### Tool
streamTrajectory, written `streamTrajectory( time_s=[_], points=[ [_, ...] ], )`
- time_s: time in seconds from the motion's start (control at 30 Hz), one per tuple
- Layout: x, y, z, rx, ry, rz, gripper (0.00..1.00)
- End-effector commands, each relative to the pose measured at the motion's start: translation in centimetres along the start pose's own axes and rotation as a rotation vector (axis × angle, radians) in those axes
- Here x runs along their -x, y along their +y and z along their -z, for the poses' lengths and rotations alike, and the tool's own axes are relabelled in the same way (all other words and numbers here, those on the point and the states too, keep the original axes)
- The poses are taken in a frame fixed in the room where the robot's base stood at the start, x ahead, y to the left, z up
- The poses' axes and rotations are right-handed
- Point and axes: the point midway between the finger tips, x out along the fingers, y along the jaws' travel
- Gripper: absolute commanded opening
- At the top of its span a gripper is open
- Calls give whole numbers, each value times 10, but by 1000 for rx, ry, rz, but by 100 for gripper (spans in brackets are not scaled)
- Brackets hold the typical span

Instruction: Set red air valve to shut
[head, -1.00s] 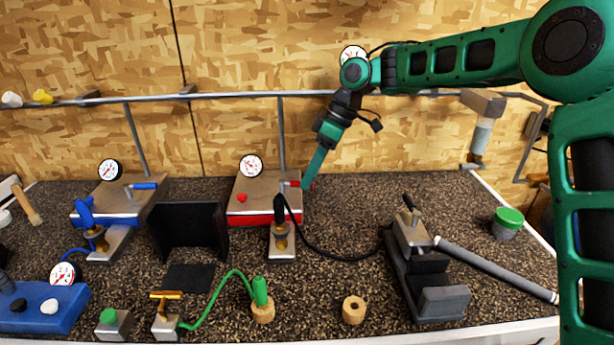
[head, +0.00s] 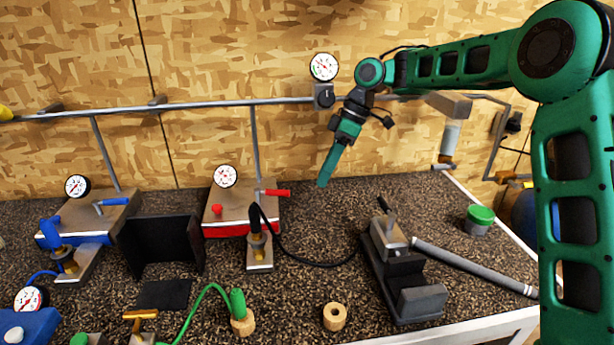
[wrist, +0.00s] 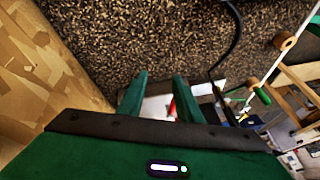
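The red air valve has a red lever (head: 276,192), which lies about level and points right at the back right of the red-based metal unit (head: 240,222). My gripper (head: 323,183) hangs to the right of the lever in the head view, tilted down and apart from it. In the wrist view, the two green fingers (wrist: 158,82) stand apart with nothing held between them. A red piece, seemingly the lever (wrist: 172,107), shows beyond them near the right finger, partly hidden.
A black hose (head: 320,262) runs right from the front clamp (head: 259,250) to the vise (head: 392,245). A grey rail (head: 220,104) spans the back. A blue unit (head: 88,228) stands at left.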

Motion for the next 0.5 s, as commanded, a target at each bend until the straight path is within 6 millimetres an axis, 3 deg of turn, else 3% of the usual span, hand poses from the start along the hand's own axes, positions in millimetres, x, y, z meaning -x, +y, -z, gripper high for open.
streamTrajectory(
  time_s=[0.2,0.5],
  points=[
    [8,8,-15,1,0,1,32],
    [8,8,-16,1,0,1,32]
  ],
)
